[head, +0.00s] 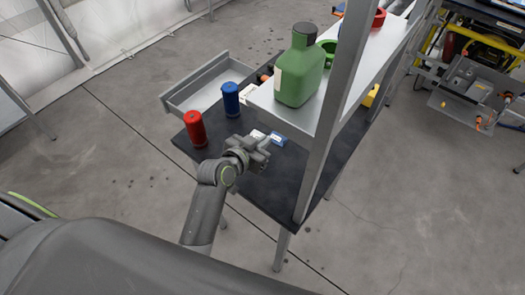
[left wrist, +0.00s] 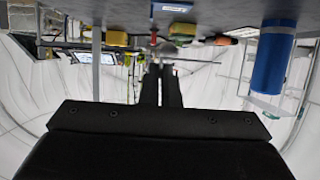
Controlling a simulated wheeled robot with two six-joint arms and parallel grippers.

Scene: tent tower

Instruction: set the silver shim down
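My left gripper (head: 263,150) is low over the dark tabletop, near its front edge. In the left wrist view, which looks upside down, its two dark fingers (left wrist: 161,82) are almost together with a thin gap. A small grey piece, which looks like the silver shim (left wrist: 168,47), shows at the fingertips. It is partly hidden, and I cannot tell whether it touches the table. In the head view I cannot make out the shim. My right gripper is not in view.
The dark table (head: 285,182) holds a red cylinder (head: 195,128), a blue cylinder (head: 231,99) and a small blue-and-white box (head: 279,139) close to my gripper. A raised shelf (head: 262,97) carries a green bottle (head: 299,70). A metal post (head: 335,105) stands right of my gripper.

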